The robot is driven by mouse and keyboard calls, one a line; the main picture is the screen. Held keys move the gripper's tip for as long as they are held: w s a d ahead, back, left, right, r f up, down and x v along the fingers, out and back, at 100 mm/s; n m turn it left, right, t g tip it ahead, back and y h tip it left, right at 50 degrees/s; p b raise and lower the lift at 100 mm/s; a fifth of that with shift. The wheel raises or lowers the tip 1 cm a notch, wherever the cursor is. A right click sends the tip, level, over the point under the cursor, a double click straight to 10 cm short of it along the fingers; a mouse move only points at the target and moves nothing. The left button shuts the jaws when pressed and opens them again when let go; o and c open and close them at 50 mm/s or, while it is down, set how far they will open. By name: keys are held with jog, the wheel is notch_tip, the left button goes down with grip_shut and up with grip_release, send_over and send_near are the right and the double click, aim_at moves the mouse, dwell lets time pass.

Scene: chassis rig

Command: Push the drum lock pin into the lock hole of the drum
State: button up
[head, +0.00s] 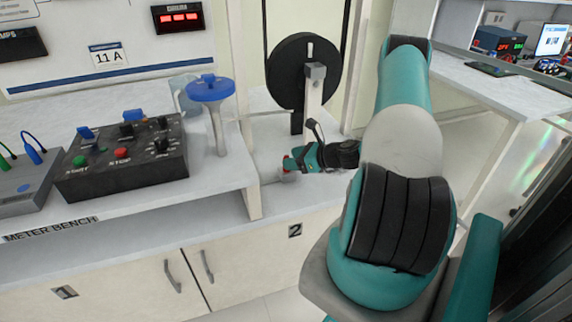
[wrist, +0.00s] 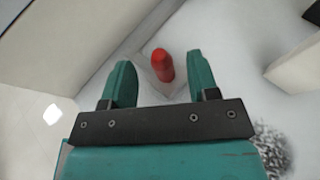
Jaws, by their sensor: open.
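The drum (head: 290,72) is a black disc standing upright on a pale post at the back of the bench. A short pale slot shows near its upper right; I cannot tell whether it is the lock hole. A red, rounded-top piece (wrist: 163,66), which looks like the lock pin, stands on a pale base between my fingers in the wrist view. My gripper (head: 289,164) is low over the bench in front of the drum. In the wrist view my gripper (wrist: 158,62) is open, with a finger on either side of the red piece and visible gaps.
A grey block (head: 315,71) tops a pale post in front of the drum. A blue-topped stand (head: 210,89) and a black control box (head: 122,155) are to the left. A raised bench edge (head: 253,194) lies close left of my gripper.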

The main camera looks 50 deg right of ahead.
jog(key=shift+x, duration=1.5)
jog(key=shift+r, duration=0.1)
jog(key=c, duration=1)
